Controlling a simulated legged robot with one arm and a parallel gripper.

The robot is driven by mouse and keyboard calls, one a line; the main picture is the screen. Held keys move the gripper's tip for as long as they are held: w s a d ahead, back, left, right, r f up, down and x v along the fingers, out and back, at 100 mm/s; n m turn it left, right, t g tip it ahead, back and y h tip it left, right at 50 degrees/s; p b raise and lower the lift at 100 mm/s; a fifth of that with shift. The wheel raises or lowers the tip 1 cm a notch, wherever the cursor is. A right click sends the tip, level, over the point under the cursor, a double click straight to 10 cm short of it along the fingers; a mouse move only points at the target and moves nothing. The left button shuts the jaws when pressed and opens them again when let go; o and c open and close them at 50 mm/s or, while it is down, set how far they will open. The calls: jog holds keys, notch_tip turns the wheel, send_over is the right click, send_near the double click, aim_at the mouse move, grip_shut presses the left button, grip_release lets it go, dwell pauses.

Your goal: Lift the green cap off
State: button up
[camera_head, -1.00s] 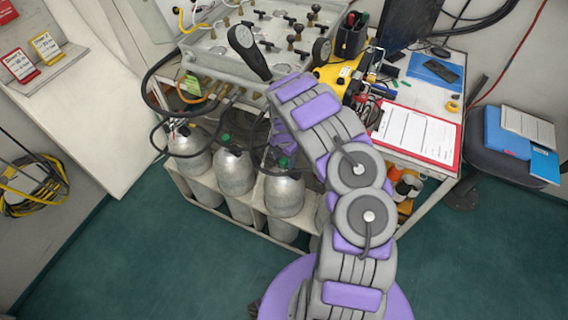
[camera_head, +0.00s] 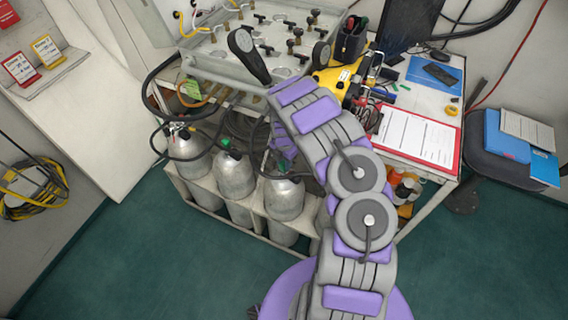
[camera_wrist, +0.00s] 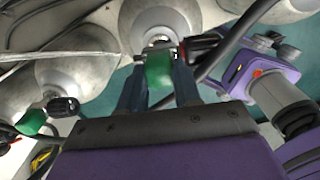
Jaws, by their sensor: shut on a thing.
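A green cap (camera_wrist: 159,70) sits between the two dark fingers of my gripper (camera_wrist: 159,76) in the wrist view. The fingers are shut on its sides. Behind it is the valve neck of a silver cylinder (camera_wrist: 150,14); I cannot tell whether the cap still touches the valve. In the head view a green cap (camera_head: 283,165) shows above the right-hand front cylinder (camera_head: 284,198), beside my arm, which largely hides the gripper there. Another green cap (camera_head: 225,143) is on the middle cylinder (camera_head: 233,177); a second green cap (camera_wrist: 30,122) also shows at lower left in the wrist view.
The cylinders stand in a pale rack (camera_head: 204,196) under the air panel (camera_head: 215,62). Black hoses (camera_head: 150,90) loop close around the valves. A red-edged clipboard (camera_head: 418,135) lies on the bench to the right. The green floor (camera_head: 150,260) in front is clear.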

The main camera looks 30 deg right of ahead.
jog(key=shift+r+p, duration=0.75)
jog(key=shift+r, duration=0.85)
jog(key=shift+s+r, duration=0.15)
jog(key=shift+r, duration=0.2)
jog(key=s+d+r+p, duration=0.1)
jog(key=s+p, duration=0.2)
jog(key=s, duration=1.2)
jog(key=shift+s+d, duration=0.35)
jog(key=shift+d, duration=0.05)
